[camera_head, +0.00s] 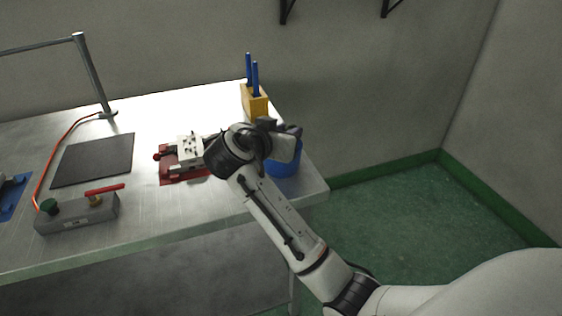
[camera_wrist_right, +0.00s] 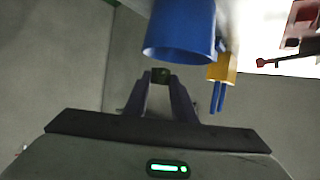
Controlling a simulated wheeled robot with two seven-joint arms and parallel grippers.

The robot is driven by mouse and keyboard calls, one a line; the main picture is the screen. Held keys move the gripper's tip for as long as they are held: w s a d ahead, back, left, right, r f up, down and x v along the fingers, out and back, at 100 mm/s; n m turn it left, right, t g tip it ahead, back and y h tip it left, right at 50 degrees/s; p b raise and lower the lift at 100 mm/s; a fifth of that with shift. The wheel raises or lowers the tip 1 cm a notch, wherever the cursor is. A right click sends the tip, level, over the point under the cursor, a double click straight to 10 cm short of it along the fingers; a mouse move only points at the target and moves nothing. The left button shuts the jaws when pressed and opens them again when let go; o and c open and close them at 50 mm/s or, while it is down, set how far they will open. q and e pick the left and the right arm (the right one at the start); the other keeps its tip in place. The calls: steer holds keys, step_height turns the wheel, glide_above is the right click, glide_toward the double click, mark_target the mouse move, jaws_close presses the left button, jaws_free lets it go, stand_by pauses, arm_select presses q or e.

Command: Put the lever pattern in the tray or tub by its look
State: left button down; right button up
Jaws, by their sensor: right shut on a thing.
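My right gripper (camera_head: 284,138) is over the back right of the bench, just above the blue tub (camera_head: 285,168). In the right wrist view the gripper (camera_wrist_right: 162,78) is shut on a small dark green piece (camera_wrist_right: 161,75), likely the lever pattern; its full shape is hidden. The tub (camera_wrist_right: 180,35) shows there just beyond the fingertips, apart from the piece as far as I can tell. In the head view my arm and gripper cover part of the tub and hide the piece. A blue tray-like thing (camera_head: 14,197) is cut off at the left edge. My left gripper is not in view.
A yellow block with blue-handled tools (camera_head: 254,103) stands behind the tub. A red-based metal fixture (camera_head: 182,158) is left of my gripper. A dark mat (camera_head: 93,160), a grey box with a red lever (camera_head: 78,213) and an orange cable are farther left. The bench's right edge is close to the tub.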

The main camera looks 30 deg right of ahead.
step_height(320, 180, down, 2)
steer(key=shift+b, duration=0.45)
steer(key=o, duration=1.1)
steer(key=shift+s+a+r, duration=0.15)
steer(key=shift+s+a, duration=0.05)
steer(key=shift+a, duration=0.2)
steer(key=v, duration=0.9)
steer(key=shift+b, duration=0.3)
